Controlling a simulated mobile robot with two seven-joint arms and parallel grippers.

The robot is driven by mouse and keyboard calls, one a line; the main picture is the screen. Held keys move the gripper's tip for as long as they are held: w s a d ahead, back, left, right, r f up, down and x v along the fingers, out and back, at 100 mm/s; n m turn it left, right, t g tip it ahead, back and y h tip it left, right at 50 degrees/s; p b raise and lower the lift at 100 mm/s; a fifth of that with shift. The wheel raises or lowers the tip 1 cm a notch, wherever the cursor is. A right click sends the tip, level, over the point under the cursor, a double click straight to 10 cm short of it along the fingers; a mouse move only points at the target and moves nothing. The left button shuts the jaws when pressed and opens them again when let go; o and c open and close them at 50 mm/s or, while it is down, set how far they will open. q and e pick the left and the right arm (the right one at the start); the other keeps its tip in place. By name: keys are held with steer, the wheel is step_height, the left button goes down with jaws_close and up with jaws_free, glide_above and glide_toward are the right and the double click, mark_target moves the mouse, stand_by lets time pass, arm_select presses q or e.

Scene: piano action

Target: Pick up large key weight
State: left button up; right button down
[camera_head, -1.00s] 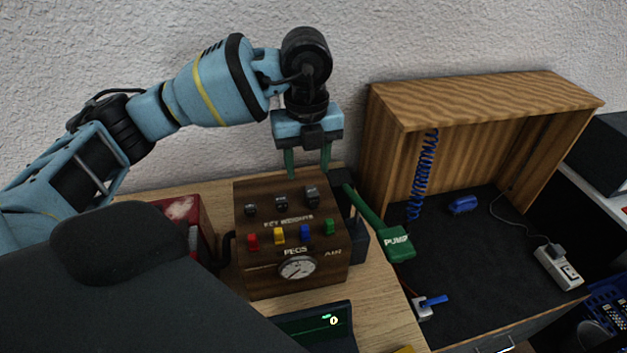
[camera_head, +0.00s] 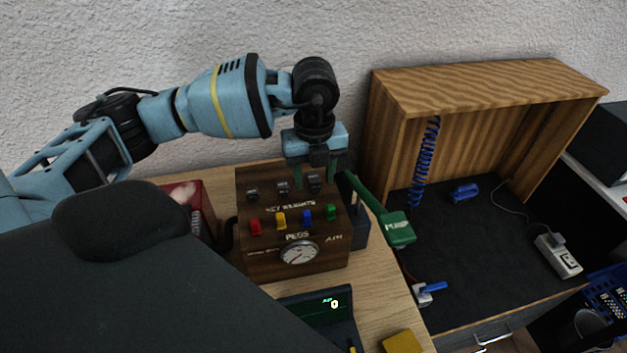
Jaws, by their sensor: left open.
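A brown wooden box (camera_head: 265,262) labelled "KEY WEIGHTS" stands on the table. Three dark key weights sit in a row on its top: a left one (camera_head: 252,194), a middle one (camera_head: 283,188) and a right one (camera_head: 314,183), which looks the largest. My left gripper (camera_head: 314,183) points down with its green fingers open, around or just behind the right weight; I cannot tell whether they touch it. The fingers partly hide that weight. My right gripper is not in view.
Coloured pegs, including a red one (camera_head: 255,227), and a gauge (camera_head: 298,253) are on the box. A red box (camera_head: 181,196) stands left, an open wooden cabinet (camera_head: 389,150) right.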

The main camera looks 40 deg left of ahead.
arm_select(q)
steer(key=shift+f, duration=0.5)
jaws_close()
steer(key=shift+r, duration=0.15)
